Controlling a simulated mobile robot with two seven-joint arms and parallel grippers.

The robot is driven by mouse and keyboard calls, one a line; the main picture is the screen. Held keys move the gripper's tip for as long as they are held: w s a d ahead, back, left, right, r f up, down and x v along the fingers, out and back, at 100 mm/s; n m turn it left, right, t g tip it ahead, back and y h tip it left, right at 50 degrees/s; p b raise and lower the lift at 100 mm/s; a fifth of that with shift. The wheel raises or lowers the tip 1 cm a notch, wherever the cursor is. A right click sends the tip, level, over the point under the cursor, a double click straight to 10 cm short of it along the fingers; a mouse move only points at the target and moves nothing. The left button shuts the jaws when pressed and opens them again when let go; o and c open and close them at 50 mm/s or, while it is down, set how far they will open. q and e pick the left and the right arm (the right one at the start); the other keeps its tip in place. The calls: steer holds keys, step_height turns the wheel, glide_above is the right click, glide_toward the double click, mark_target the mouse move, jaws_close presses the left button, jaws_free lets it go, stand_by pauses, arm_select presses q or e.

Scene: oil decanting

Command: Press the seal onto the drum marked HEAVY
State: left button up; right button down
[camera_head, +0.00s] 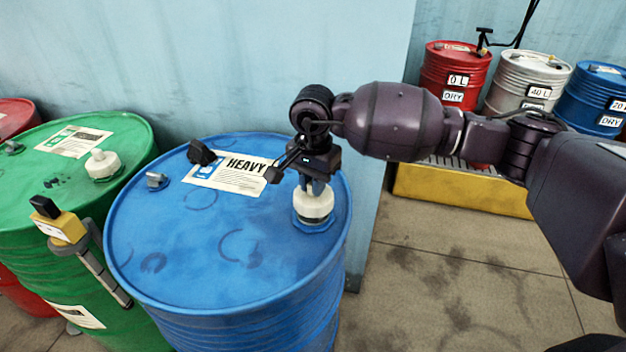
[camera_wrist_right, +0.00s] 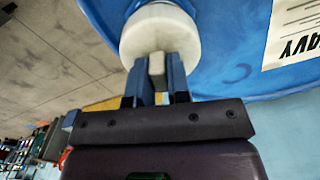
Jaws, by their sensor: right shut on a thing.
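The blue drum (camera_head: 190,255) stands upright in the middle of the head view, with a label reading HEAVY (camera_head: 238,172) on its lid. A white round seal (camera_head: 313,206) sits at a fitting on the lid's right side. My right gripper (camera_head: 314,186) points down from above and is shut on the seal's top grip. In the right wrist view the blue fingers (camera_wrist_right: 156,80) close on the pale tab of the white seal (camera_wrist_right: 160,32). The seal's underside is hidden, so I cannot tell how firmly it seats. My left gripper is not in view.
A green drum (camera_head: 40,185) with a white cap (camera_head: 103,164) and a yellow-black tool (camera_head: 62,228) hanging at its side stands left. Red (camera_head: 455,75), grey (camera_head: 524,82) and blue (camera_head: 592,95) drums stand on a yellow-edged platform (camera_head: 460,190) back right. The floor (camera_head: 440,290) at right is clear.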

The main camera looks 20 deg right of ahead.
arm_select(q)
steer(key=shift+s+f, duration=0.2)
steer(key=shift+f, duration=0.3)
arm_select(e)
steer(key=shift+f, duration=0.55)
arm_select(q)
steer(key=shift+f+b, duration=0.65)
steer(key=shift+b, duration=0.05)
arm_select(e)
steer(key=shift+f, duration=1)
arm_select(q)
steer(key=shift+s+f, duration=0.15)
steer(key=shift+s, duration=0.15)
arm_select(e)
steer(key=shift+f, duration=0.15)
steer(key=c, duration=1)
jaws_free()
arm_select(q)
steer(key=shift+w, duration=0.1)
